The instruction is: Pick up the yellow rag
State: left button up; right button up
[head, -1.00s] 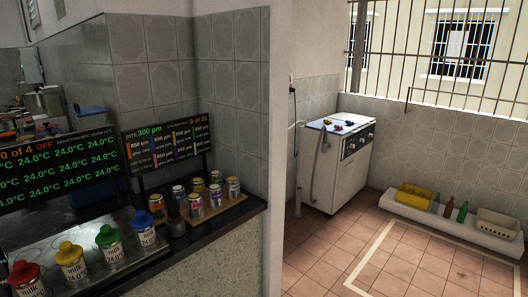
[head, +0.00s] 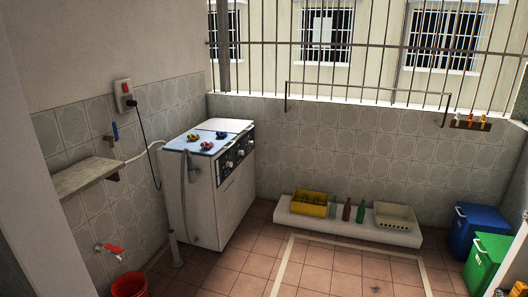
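Small crumpled bundles (head: 207,145) in yellow, red and blue lie on a blue top of the white washing machine (head: 236,191), left of the middle in the head view. One of them may be the yellow rag; they are too small to tell apart surely. Neither of my grippers is in view.
A low white ledge (head: 350,233) holds a yellow crate (head: 309,204), bottles and a cream basket (head: 395,215). A red bucket (head: 130,286) is at lower left, under a wall shelf (head: 86,179). Blue (head: 475,229) and green (head: 488,262) bins stand right. The tiled floor between is clear.

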aim_at(192, 138)
jog(key=i+l, duration=0.1)
jog(key=i, duration=0.6)
jog(key=i+l, duration=0.15)
jog(key=i, duration=0.5)
jog(key=i+l, duration=0.1)
jog(key=i, duration=0.6)
